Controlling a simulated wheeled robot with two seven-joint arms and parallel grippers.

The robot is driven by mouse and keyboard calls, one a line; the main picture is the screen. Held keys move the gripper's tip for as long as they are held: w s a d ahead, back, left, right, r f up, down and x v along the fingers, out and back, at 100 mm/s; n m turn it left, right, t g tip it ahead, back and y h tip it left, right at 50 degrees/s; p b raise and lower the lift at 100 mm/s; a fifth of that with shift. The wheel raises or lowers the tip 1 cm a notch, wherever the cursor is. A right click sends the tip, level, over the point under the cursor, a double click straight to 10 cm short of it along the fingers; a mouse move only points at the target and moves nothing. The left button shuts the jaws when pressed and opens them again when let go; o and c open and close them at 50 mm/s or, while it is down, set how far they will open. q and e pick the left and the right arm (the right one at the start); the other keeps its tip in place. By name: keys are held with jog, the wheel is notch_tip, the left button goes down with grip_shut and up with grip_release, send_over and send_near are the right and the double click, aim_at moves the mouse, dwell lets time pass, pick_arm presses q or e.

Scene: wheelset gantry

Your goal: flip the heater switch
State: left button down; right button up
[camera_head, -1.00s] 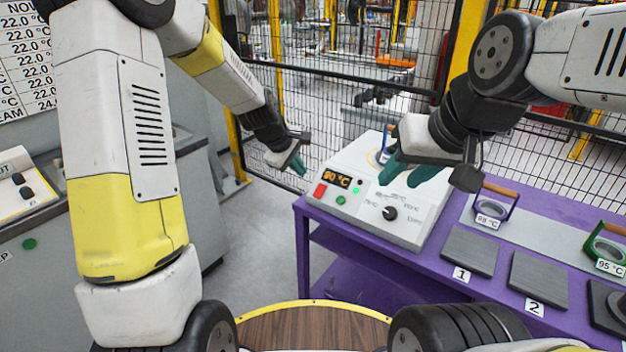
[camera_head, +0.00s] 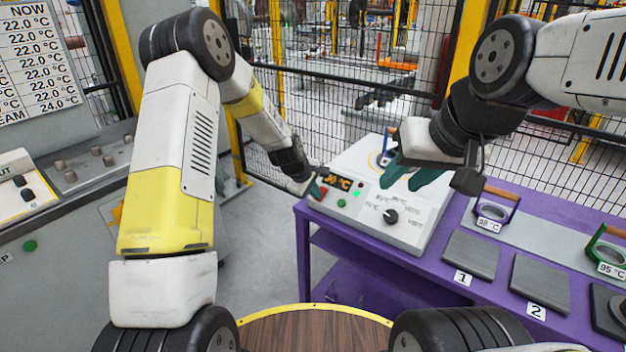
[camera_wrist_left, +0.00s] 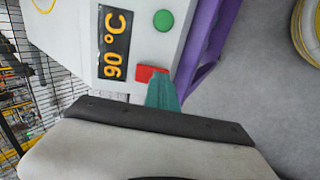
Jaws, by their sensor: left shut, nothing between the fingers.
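The white heater box (camera_head: 365,220) stands on the purple table, with an orange 90 °C display (camera_wrist_left: 115,42), a green button (camera_wrist_left: 163,20), a dial (camera_head: 391,216) and a red switch (camera_head: 320,193). The red switch also shows in the left wrist view (camera_wrist_left: 150,73), partly covered by my fingertips. My left gripper (camera_head: 316,190) is shut and empty, its green tips right at the red switch; I cannot tell whether they touch it. My right gripper (camera_head: 408,180) is open and empty, above the box's right part.
On the purple table (camera_head: 415,263), dark pads (camera_head: 470,254) labelled 1 and 2 lie to the right of the box. Handled rings tagged 98 °C (camera_head: 492,212) and 95 °C (camera_head: 606,250) stand behind them. A mesh fence (camera_head: 330,120) stands behind. A grey console (camera_head: 60,240) is at left.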

dwell(0.3)
pick_arm(q)
jog(key=shift+f, duration=0.3)
jog(key=shift+r, duration=0.1)
jog(key=shift+r, duration=0.7)
